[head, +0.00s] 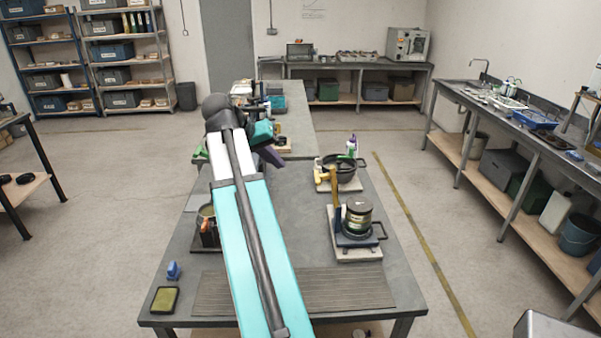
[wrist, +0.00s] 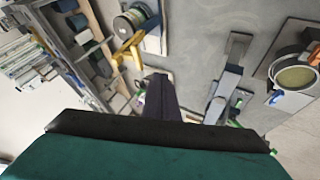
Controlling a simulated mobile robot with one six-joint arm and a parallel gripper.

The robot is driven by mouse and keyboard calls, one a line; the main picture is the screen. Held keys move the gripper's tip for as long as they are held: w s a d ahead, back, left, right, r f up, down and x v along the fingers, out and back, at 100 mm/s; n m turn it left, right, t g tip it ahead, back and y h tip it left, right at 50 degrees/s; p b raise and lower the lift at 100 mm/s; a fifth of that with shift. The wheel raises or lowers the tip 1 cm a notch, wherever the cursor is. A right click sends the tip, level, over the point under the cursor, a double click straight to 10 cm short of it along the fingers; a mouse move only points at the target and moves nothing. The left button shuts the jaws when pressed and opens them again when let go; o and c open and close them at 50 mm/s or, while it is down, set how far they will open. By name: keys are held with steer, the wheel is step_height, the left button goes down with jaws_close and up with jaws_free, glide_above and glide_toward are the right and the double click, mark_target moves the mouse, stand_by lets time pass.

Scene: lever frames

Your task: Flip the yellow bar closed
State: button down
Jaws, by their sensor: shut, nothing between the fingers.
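The yellow bar (head: 335,190) stands raised beside a dark tin (head: 358,215), with a short crosspiece at its top. Its frame has a dark blue base on a pale board (head: 357,253). In the wrist view the yellow bar (wrist: 127,48) shows at upper left, next to the round tin (wrist: 130,20). My gripper (head: 273,158) is beyond and left of the bar, above the table and apart from it. In the wrist view my gripper's dark fingers (wrist: 159,88) are together and empty.
A dark pot (head: 341,170) stands on another board behind the bar. A further tin (head: 206,213) is left of my arm, partly hidden. A blue item (head: 173,270) and a green-yellow pad (head: 164,299) lie at front left. The table (head: 300,225) is bare between my arm and the bar.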

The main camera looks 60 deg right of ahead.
steer(key=shift+f, duration=0.1)
steer(key=s+d+f+b, duration=0.5)
steer(key=d+f+b, duration=0.1)
steer(key=d+f, duration=0.1)
steer(key=shift+d, duration=0.65)
stand_by(0.3)
stand_by(0.3)
